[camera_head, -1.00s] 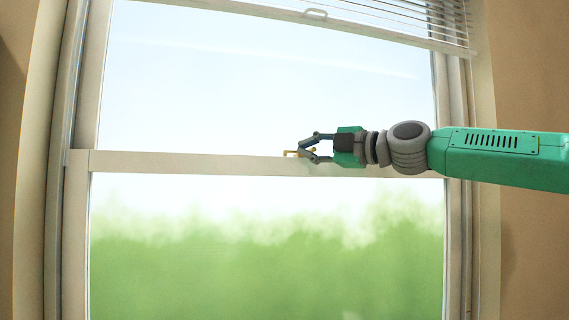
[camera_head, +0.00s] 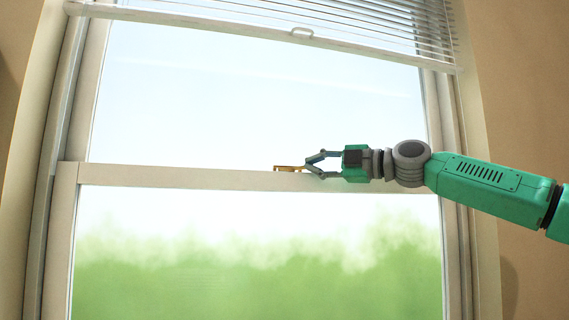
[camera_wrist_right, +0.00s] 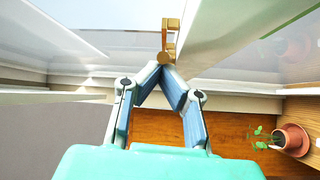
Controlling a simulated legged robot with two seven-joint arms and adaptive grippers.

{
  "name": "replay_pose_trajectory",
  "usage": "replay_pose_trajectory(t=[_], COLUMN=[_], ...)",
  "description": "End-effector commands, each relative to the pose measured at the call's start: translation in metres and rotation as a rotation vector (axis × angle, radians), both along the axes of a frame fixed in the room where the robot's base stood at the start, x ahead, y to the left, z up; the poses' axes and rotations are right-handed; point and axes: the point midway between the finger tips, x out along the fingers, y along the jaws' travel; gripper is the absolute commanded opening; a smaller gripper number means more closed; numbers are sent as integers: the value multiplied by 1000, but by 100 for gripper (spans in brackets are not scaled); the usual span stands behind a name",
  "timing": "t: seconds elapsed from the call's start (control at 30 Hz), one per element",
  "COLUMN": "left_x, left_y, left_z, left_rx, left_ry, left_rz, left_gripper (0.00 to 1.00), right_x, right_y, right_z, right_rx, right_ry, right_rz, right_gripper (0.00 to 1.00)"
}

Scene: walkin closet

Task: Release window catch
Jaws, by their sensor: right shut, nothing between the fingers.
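The window catch (camera_head: 287,168) is a small brass piece on top of the window's middle rail (camera_head: 190,177). In the right wrist view the catch (camera_wrist_right: 168,35) stands at the top centre, with a narrow lever and a round end. My right gripper (camera_head: 309,166) is at the right end of the catch, its fingers closed to a point. In the right wrist view the fingertips (camera_wrist_right: 163,66) meet just below the catch's round end, with nothing between them. I cannot tell whether they touch it. My left gripper is not in view.
A raised white blind (camera_head: 290,28) hangs across the top of the window. Glass panes lie above and below the rail. The right wrist view shows a potted plant (camera_wrist_right: 290,140) at lower right, near a wooden surface (camera_wrist_right: 235,125).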

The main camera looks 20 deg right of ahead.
Motion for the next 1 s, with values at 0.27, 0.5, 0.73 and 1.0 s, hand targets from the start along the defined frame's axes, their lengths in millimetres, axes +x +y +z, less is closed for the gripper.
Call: replay_pose_trajectory(t=[0.27, 0.5, 0.73, 1.0], left_x=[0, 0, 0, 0], left_y=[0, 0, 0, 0], left_z=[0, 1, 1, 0], left_rx=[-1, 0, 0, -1], left_ry=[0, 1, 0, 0], left_rz=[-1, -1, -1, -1], left_gripper=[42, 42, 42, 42], right_x=[10, 14, 14, 14], right_y=[-2, -2, -2, 0], right_z=[-1, -1, -3, -4], right_rx=[-3, -2, -4, -6], right_ry=[3, 3, 6, 6], right_rz=[-10, -9, -9, -8], right_gripper=[0, 0, 0, 0])
